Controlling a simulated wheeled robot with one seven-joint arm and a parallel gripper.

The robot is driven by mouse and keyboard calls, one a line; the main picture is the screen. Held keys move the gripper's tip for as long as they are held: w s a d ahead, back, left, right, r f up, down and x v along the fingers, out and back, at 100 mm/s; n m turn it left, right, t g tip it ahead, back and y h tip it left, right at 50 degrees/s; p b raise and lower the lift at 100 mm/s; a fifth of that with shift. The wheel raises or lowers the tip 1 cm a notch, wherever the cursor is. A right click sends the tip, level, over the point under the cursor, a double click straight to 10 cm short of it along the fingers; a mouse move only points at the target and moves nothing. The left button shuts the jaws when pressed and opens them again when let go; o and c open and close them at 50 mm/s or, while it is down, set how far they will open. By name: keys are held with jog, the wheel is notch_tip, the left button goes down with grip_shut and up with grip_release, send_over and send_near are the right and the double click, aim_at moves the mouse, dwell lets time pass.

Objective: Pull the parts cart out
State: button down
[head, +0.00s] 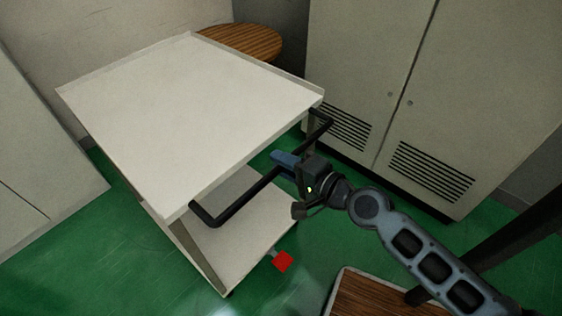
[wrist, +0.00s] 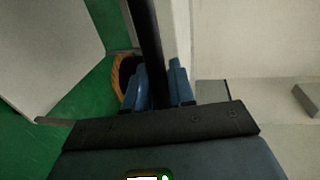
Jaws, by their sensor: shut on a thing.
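The parts cart has a pale, empty top tray (head: 190,110) with a low rim, and a lower shelf (head: 240,235) beneath. A black push handle (head: 240,202) sticks out from its near right side. My gripper (head: 285,161) is at the handle's middle, its blue fingers closed around the bar. In the wrist view the dark handle bar (wrist: 148,45) runs between the two blue fingers of my gripper (wrist: 158,88). The fingers hide the gripped stretch of the bar.
A grey cabinet (head: 430,90) with vents stands behind on the right, close to the cart's far corner. A round wooden top (head: 245,40) is behind the cart. A wood-topped piece (head: 370,297) stands at the bottom. Green floor shows between.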

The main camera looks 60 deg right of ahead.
jog(key=c, duration=1.1)
grip_release()
jog(key=b+v, duration=0.2)
jog(key=v, duration=0.5)
jog(key=shift+s, duration=0.4)
jog(key=shift+a+r, duration=0.1)
jog(key=s+a+r+n+y+p, duration=0.2)
jog(key=s+a+r+n, duration=0.2)
jog(key=a+n, duration=0.3)
jog(key=s+a+r+n+y+p, duration=0.2)
jog(key=s+a+r+n, duration=0.3)
jog(key=n, duration=0.9)
jog(key=s+a, duration=0.1)
jog(key=a, duration=0.2)
jog(key=shift+s+a+r, duration=0.25)
jog(key=shift+a, duration=0.1)
